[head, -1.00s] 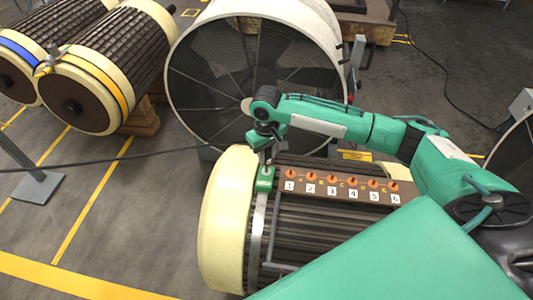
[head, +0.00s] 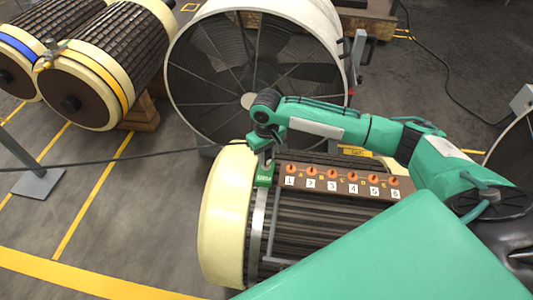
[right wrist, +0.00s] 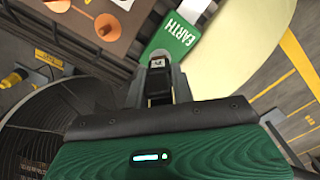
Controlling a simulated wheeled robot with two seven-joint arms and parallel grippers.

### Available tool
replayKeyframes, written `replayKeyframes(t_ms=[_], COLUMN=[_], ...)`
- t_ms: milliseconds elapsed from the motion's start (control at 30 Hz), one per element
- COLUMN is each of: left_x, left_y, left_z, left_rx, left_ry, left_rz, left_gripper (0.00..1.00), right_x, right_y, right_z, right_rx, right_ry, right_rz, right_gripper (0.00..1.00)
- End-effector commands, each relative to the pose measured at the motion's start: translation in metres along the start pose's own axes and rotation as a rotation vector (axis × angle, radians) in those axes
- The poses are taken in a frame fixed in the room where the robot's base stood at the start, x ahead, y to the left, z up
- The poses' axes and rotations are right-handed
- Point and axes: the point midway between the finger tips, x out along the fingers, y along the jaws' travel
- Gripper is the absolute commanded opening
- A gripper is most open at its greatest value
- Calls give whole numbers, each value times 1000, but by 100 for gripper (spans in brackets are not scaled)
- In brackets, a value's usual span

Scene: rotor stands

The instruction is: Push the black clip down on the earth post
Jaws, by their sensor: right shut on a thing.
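My right gripper (head: 266,163) points down at the left end of the rotor's terminal strip, just above the green EARTH tag (head: 264,176). In the right wrist view its fingers (right wrist: 158,75) are shut on a dark piece, the black clip (right wrist: 158,87), with a small pale mark at its tip. The green and white EARTH tag (right wrist: 176,40) lies just beyond the fingertips. The earth post itself is hidden by the gripper, so I cannot tell how far down the clip sits. My left gripper is not in view.
The brown strip (head: 335,173) with several orange, numbered posts runs right of the tag along the ribbed rotor (head: 310,225). The rotor's cream end ring (head: 225,215) is at left. A large fan (head: 255,70) stands close behind. Two more rotors lie at upper left.

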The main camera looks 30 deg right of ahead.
Motion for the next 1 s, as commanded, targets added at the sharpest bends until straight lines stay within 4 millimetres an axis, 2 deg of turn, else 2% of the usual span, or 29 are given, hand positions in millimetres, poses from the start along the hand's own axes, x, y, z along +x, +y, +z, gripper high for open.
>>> replayKeyframes(t_ms=[600,633,733,767,1000], left_x=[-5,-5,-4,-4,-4], left_y=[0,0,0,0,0], left_z=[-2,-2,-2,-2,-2], left_rx=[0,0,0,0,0], left_ry=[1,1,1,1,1], left_rz=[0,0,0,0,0], left_gripper=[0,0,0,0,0], right_x=[9,9,9,9,9], right_y=[0,0,0,0,0], right_z=[0,0,0,0,0], right_rx=[1,1,1,1,0], right_ry=[0,0,1,1,0], right_rz=[0,0,0,0,0], right_gripper=[0,26,46,50,50])
